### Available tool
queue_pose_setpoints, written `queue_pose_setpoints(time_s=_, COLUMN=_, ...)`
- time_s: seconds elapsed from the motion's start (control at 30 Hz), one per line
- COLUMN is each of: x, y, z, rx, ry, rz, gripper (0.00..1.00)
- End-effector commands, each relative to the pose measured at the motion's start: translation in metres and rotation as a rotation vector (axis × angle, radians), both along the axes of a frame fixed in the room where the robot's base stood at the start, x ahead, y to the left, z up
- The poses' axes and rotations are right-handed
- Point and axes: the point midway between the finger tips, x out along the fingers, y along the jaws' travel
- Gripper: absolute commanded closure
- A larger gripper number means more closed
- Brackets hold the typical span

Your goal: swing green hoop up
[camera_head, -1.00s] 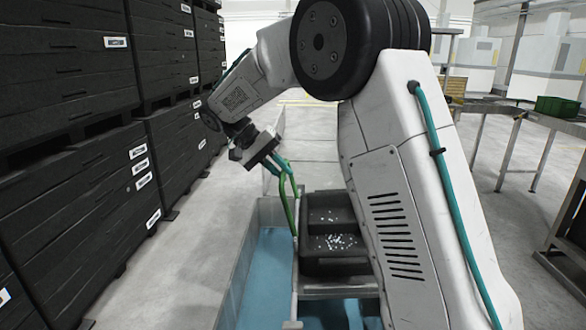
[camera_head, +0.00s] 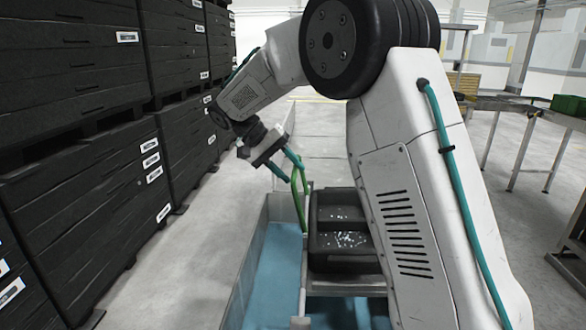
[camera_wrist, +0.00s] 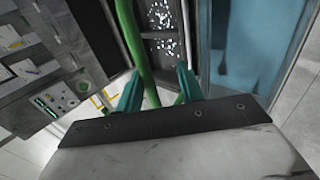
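The green hoop (camera_head: 299,199) stands upright at the left side of the black tray (camera_head: 345,262) in the head view. It also shows in the wrist view (camera_wrist: 133,40), where its bar runs down between my two teal fingers. My gripper (camera_head: 281,167) is at the hoop's upper end, in front of my arm's wrist. In the wrist view my gripper (camera_wrist: 158,92) has its fingers spread, with the hoop's bar nearer the left finger and a gap to the right one. The hoop's lower end is hard to make out.
A long trough (camera_head: 252,230) with a blue floor lies around the tray. Stacked black crates (camera_head: 75,190) fill the left side, with a strip of grey floor before them. A metal table (camera_head: 510,108) with a green box (camera_head: 569,104) stands at the right.

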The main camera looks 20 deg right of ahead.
Motion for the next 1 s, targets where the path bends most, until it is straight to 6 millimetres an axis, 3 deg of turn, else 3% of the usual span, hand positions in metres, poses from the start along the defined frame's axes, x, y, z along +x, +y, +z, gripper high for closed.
queue_pose_setpoints(time_s=0.47, x=0.002, y=0.003, z=0.004, rx=0.0, ry=-0.003, rz=0.001, gripper=0.66)
queue_pose_setpoints(time_s=1.0, x=0.024, y=0.046, z=0.056, rx=0.001, ry=-0.003, rz=0.001, gripper=0.66)
